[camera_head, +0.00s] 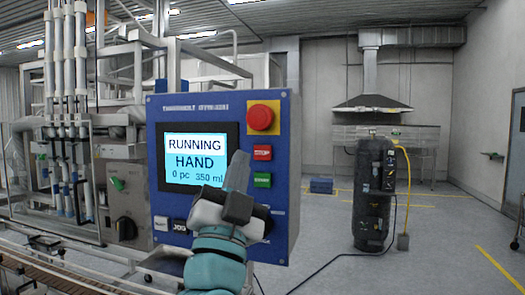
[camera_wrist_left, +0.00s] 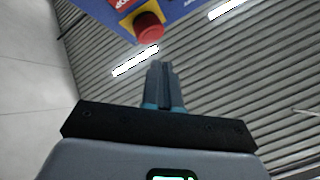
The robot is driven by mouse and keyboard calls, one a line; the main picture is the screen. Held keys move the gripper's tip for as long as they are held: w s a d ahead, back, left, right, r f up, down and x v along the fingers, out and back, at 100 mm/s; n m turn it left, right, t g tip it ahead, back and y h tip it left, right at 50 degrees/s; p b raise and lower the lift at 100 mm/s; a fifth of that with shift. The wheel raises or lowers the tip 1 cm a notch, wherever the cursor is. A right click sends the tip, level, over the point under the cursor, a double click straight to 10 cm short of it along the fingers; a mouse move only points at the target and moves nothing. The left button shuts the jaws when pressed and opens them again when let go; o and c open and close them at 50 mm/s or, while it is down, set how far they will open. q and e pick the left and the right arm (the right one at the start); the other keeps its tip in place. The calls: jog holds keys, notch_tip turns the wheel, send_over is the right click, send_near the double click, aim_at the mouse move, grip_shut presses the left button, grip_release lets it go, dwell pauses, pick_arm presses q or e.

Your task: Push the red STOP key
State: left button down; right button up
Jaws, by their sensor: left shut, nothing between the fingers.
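My left gripper (camera_head: 238,156) is shut and empty. In the head view its tips point upward in front of the panel, just left of the red key; the gap to the panel is hard to tell. In the left wrist view my shut fingers (camera_wrist_left: 160,68) sit below the mushroom button (camera_wrist_left: 149,27), and part of a red key (camera_wrist_left: 121,4) shows at the top edge.
The panel's screen (camera_head: 196,158) reads RUNNING, HAND, 0 pc, 350 ml. Further keys (camera_head: 179,226) line the panel's lower left. Filler pipes and a conveyor stand at left. A dark cylindrical unit (camera_head: 373,195) stands on open floor at right.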

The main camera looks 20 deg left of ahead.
aim_at(262, 153)
pick_arm(q)
jog(key=w+p, duration=0.1)
jog(key=w, duration=0.3)
jog(key=w+p, duration=0.2)
jog(key=w, duration=0.1)
jog(key=shift+w+d, duration=0.2)
jog(key=shift+w, duration=0.15)
dwell(1.7)
jog(key=shift+w, duration=0.45)
